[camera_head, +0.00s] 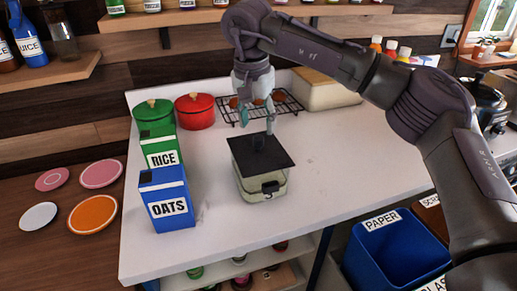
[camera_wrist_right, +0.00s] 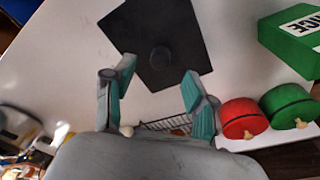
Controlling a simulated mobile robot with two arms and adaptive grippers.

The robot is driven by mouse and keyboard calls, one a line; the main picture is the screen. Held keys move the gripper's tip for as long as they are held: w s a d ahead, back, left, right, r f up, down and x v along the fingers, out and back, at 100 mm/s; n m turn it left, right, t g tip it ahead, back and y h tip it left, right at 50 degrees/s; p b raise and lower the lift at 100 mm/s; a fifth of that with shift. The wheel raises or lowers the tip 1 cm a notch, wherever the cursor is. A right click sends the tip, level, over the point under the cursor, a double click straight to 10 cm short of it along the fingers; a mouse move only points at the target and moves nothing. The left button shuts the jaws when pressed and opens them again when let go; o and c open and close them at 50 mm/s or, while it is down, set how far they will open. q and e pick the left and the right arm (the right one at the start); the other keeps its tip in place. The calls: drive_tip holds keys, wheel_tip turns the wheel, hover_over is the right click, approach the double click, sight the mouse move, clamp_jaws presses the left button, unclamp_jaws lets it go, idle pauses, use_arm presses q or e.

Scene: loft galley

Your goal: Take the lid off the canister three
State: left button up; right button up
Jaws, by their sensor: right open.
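The canister (camera_head: 262,188) stands on the white counter, a squarish pale greenish container with a dark clasp on its front. A flat black square lid (camera_head: 281,156) with a round knob covers its top and overhangs its sides. In the right wrist view, the lid (camera_wrist_right: 190,32) hides the canister body, and its knob (camera_wrist_right: 160,56) lies just ahead of the fingers. My right gripper (camera_head: 258,118) is above the lid, pointing down, with its fingers apart. In the wrist view, the gripper (camera_wrist_right: 159,71) is empty, with teal finger pads on both sides. My left gripper is not in view.
A blue oats box (camera_head: 166,195) and a green rice box (camera_head: 160,153) stand left of the canister. Behind are green (camera_head: 153,110) and red (camera_head: 196,112) pots, a wire rack (camera_head: 285,103) and a cream box (camera_head: 328,92). The counter (camera_head: 335,165) is clear to the right.

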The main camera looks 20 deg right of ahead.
sight(259, 136)
drive_tip(key=shift+w+f, duration=0.1)
drive_tip(key=shift+f, duration=0.5)
drive_tip(key=f, duration=0.3)
drive_tip(key=f+p, duration=0.1)
drive_tip(key=shift+w+d+f, duration=0.2)
drive_tip(key=shift+d, duration=0.1)
drive_tip(key=shift+f, duration=0.25)
drive_tip(key=shift+c, duration=0.6)
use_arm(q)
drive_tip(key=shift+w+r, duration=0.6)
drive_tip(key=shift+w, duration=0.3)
use_arm(e)
clamp_jaws()
